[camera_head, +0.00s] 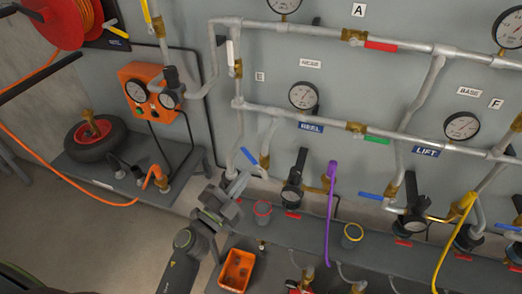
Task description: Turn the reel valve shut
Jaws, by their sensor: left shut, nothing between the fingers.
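The red hose reel (52,18) with its orange hose hangs at the top left. A yellow lever (117,32) shows at its right edge. Another yellow lever (147,12) stands upright on a pipe at the top edge, above a black regulator. A white lever (229,52) points upward beside a brass valve (238,69) on the vertical pipe. I cannot tell from the labels which lever is the reel valve. My left gripper (238,182) is shut and empty, low in front of the shelf, well below these levers. My right gripper is not in view.
An orange gauge box (140,92) is on the wall above a small wheel (97,138). Pipes, gauges and coloured levers fill the wall to the right. A purple hose (330,215), cups and an orange bin (236,270) are near the gripper.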

